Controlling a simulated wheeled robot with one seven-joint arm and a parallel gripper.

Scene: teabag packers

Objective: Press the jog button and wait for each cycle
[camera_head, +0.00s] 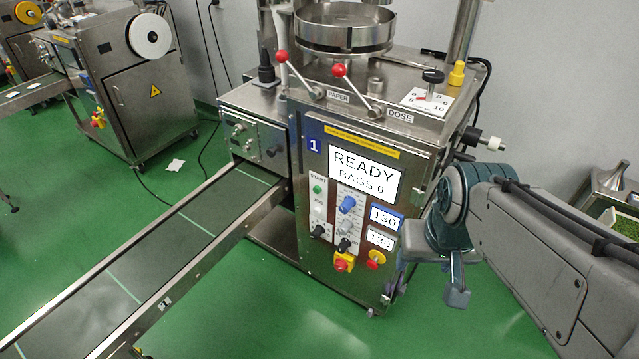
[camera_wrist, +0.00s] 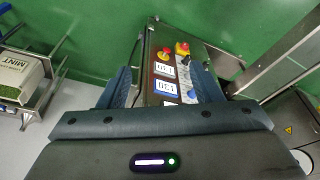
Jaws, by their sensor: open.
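The teabag machine (camera_head: 410,165) stands in the middle of the head view; its screen (camera_head: 363,173) reads READY, BAGS 0. On the panel's left column are a green START button (camera_head: 317,189), a pale button (camera_head: 318,212) below it that looks like the jog button, and a dark control (camera_head: 318,231); the small labels are blurred. My gripper (camera_wrist: 163,70) is open and empty, with its fingers apart on either side of the panel in the wrist view. In the head view it is at the panel's right, apart from the buttons. The wrist view does not clearly show the jog button.
A red-and-yellow switch (camera_head: 344,261) and a red stop knob (camera_head: 375,259) sit low on the panel. Red-balled levers (camera_head: 340,71) stick out above it. A conveyor (camera_head: 150,262) runs out to the lower left. Green floor is free in front.

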